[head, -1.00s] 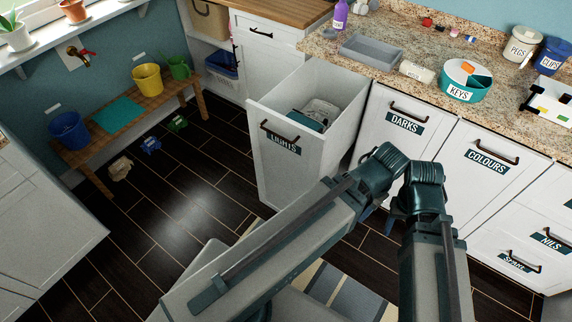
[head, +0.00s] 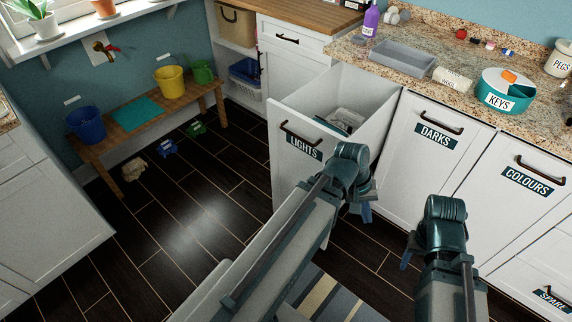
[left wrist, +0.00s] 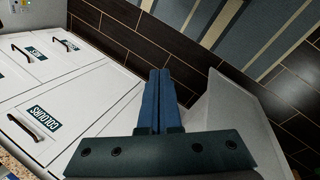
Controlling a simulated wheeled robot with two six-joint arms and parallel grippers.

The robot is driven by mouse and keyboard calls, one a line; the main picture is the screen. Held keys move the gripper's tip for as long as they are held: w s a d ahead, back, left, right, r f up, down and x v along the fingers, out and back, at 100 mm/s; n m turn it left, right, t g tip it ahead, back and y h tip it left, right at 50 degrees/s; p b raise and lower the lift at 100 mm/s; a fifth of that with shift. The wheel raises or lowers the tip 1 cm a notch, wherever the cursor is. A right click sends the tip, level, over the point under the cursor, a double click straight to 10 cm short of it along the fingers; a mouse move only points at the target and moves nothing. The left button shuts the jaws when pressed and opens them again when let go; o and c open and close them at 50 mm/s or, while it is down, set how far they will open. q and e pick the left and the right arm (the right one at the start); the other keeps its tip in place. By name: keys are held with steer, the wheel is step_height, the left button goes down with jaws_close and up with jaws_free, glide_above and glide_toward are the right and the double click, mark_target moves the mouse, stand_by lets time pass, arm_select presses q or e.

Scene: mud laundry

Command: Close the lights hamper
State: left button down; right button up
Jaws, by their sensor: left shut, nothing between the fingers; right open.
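The lights hamper (head: 305,170) is a white pull-out bin with a dark handle and a LIGHTS label, tilted or pulled out from the cabinet. Cloth (head: 347,118) lies inside it. My left gripper (head: 366,212) is at the hamper's right side, partly hidden by its own wrist. In the left wrist view its blue fingers (left wrist: 159,75) are together and empty, beside a pale panel (left wrist: 225,115). I cannot tell whether they touch the hamper. My right gripper (head: 405,260) is lower right, in front of the cabinet; its fingers are mostly hidden.
The DARKS (head: 432,150) and COLOURS (head: 520,185) fronts are shut, right of the hamper. A granite counter (head: 405,90) above holds a grey tray (head: 402,58) and a KEYS tub (head: 503,92). A wooden bench (head: 140,140) stands left. Dark floor (head: 200,220) is open before the hamper.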

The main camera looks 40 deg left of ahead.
arm_select(q)
steer(key=w+a+f+n+t+h+b, duration=0.35)
steer(key=w+a+f+n+b, duration=0.2)
steer(key=a+n+b, duration=0.25)
steer(key=n+t+y+b, duration=0.6)
steer(key=n+t+b, duration=0.7)
steer(key=n+b, duration=0.75)
glide_toward(290, 144)
steer(key=shift+n, duration=0.65)
steer(key=w, duration=0.3)
steer(key=w+p, duration=0.1)
steer(key=w, duration=0.3)
steer(key=shift+d, duration=0.2)
arm_select(e)
step_height(290, 144, down, 30)
steer(key=shift+r, duration=0.25)
